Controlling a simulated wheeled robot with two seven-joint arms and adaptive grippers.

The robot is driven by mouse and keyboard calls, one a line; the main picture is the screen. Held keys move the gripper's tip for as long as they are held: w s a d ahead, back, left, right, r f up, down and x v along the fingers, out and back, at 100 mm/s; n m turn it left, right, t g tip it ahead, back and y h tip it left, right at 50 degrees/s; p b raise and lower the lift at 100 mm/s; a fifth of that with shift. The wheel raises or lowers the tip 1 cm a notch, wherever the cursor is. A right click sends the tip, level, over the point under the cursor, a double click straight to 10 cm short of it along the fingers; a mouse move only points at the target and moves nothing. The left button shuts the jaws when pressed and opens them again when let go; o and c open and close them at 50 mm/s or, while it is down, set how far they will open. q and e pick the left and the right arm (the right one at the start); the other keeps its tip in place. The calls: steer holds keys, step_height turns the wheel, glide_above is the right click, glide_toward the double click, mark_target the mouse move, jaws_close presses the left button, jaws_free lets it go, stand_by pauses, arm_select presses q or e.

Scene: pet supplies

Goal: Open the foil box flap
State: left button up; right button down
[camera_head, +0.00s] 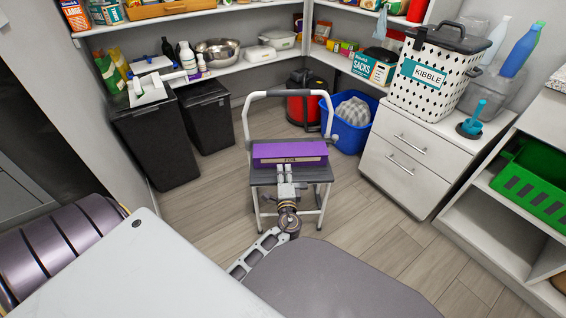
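The foil box (290,150) is a long purple box with a pale strip marked FOIL along its near side. It lies crosswise on the dark top of a small step stool (262,176). Whether its flap is lifted is too small to tell. My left gripper (285,170) is at the box's near side, around the middle of its length, with its fingers pointing at the box. The fingers look close together; their gap, and whether they touch the box, cannot be made out. My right gripper is not in view.
The stool has a pale handrail (290,93) rising behind the box. Black bins (160,140) stand at the left. A blue tub (347,135) and a red canister (303,105) stand behind. A white drawer cabinet (410,165) is at the right. Open wooden floor surrounds the stool.

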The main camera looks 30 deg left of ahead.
mark_target(283, 157)
arm_select(q)
steer(key=shift+b+x, duration=0.75)
steer(key=shift+x, duration=2.8)
jaws_close()
